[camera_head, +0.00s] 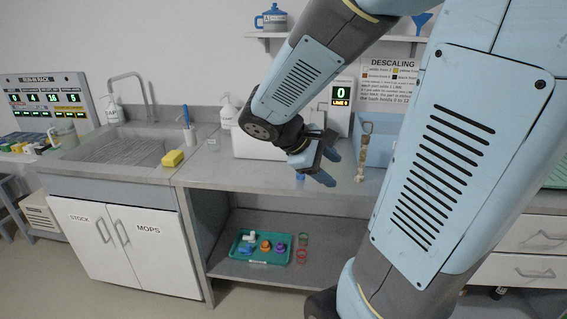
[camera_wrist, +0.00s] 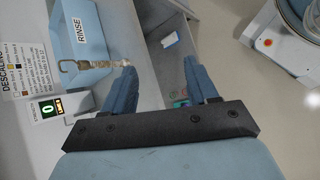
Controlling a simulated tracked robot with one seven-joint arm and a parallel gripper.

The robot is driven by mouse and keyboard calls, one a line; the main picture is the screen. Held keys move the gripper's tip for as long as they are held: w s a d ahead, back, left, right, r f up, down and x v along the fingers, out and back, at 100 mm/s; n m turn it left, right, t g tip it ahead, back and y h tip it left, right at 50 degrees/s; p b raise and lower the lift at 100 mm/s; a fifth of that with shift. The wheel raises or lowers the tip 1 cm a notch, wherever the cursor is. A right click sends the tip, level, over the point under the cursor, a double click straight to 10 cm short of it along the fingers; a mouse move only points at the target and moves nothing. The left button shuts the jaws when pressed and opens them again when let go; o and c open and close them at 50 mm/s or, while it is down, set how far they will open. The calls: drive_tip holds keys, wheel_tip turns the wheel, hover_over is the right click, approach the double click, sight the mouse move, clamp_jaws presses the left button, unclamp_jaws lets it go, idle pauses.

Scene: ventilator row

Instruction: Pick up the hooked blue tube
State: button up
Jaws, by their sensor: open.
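A small blue piece (camera_head: 250,248) lies in the teal tray (camera_head: 237,256) on the low shelf under the counter. It is too small for me to tell whether it is hooked. My gripper (camera_head: 330,168) is high above the tray, over the front part of the counter. In the wrist view its two blue fingers (camera_wrist: 159,63) are spread apart with nothing held between them. A small teal and red patch shows low between the fingers in the wrist view, partly hidden by the gripper's own body.
White, orange and purple pieces share the tray; red and green rings (camera_head: 302,256) lie to its right. A hooked beige brush (camera_head: 362,158) stands by the blue rinse bin (camera_wrist: 84,35). The counter (camera_head: 225,172) overhangs the shelf. A sink with a yellow sponge (camera_head: 173,158) is at left.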

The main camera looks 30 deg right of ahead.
drive_tip(key=w+d+f+n+t+h, duration=0.3)
drive_tip(key=w+n+h, duration=0.3)
drive_tip(key=w+n, duration=0.4)
drive_tip(key=w+a+f+n+t, duration=0.5)
drive_tip(key=w+f+n+t, duration=0.25)
drive_tip(key=w, duration=0.35)
drive_tip(key=shift+w+r+x, duration=0.1)
drive_tip(key=shift+r+x, duration=0.05)
drive_tip(key=shift+x, duration=3.4)
drive_tip(key=shift+w+r+x, duration=0.1)
drive_tip(key=shift+r+x, duration=0.1)
drive_tip(key=shift+x, duration=3.3)
drive_tip(key=shift+a, duration=0.1)
drive_tip(key=shift+c, duration=0.3)
clamp_jaws()
